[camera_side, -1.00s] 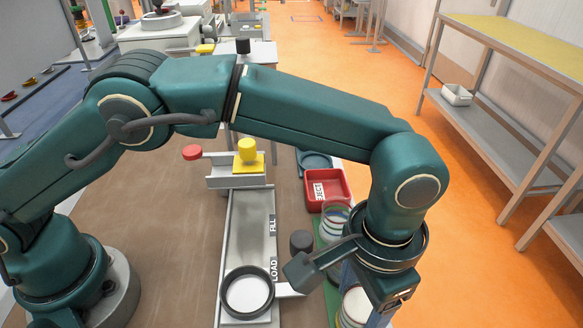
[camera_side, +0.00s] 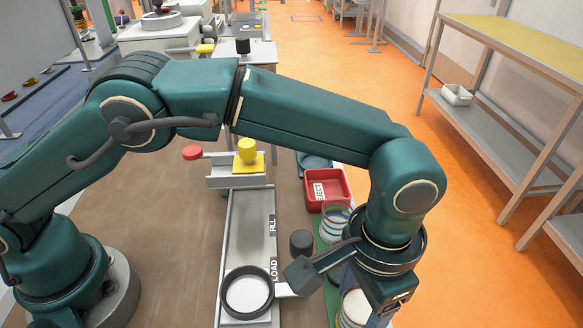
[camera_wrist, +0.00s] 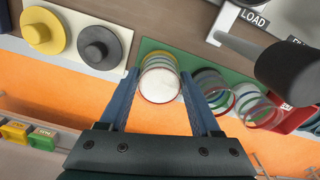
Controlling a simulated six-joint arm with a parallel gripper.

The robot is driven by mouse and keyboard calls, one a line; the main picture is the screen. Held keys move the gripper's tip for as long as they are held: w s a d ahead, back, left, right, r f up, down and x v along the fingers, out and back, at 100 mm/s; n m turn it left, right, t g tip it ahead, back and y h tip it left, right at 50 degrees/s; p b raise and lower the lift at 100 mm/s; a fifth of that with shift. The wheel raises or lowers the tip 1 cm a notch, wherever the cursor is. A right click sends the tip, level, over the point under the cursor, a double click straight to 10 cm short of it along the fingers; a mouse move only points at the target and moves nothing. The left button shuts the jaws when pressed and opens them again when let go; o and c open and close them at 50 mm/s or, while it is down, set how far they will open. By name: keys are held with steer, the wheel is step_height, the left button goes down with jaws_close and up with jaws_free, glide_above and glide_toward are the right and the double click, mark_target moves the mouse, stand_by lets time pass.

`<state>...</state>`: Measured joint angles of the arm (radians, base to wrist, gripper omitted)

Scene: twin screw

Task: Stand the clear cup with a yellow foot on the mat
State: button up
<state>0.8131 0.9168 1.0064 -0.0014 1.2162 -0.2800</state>
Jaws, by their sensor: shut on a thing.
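A clear cup (camera_wrist: 160,84) with a white face towards the camera and a yellow band at its far end is between the fingers of my gripper (camera_wrist: 160,100) in the wrist view. The gripper is shut on this cup. Its far end is over the green mat (camera_wrist: 150,46); I cannot tell whether it touches. In the side view my wrist hides most of the gripper, and part of a cup (camera_side: 355,306) shows beside it. The green mat also shows in the side view (camera_side: 332,306).
Several other clear cups (camera_wrist: 262,112) stand close on the right in the wrist view. A red reject bin (camera_side: 325,190) lies beyond them. A dark ring (camera_side: 247,291) sits on the grey track, with a dark knob (camera_side: 302,243) beside it. Yellow (camera_wrist: 43,31) and dark discs are at upper left.

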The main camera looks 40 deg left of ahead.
stand_by(0.3)
steer(key=o, duration=1.5)
steer(key=shift+r, duration=3.5)
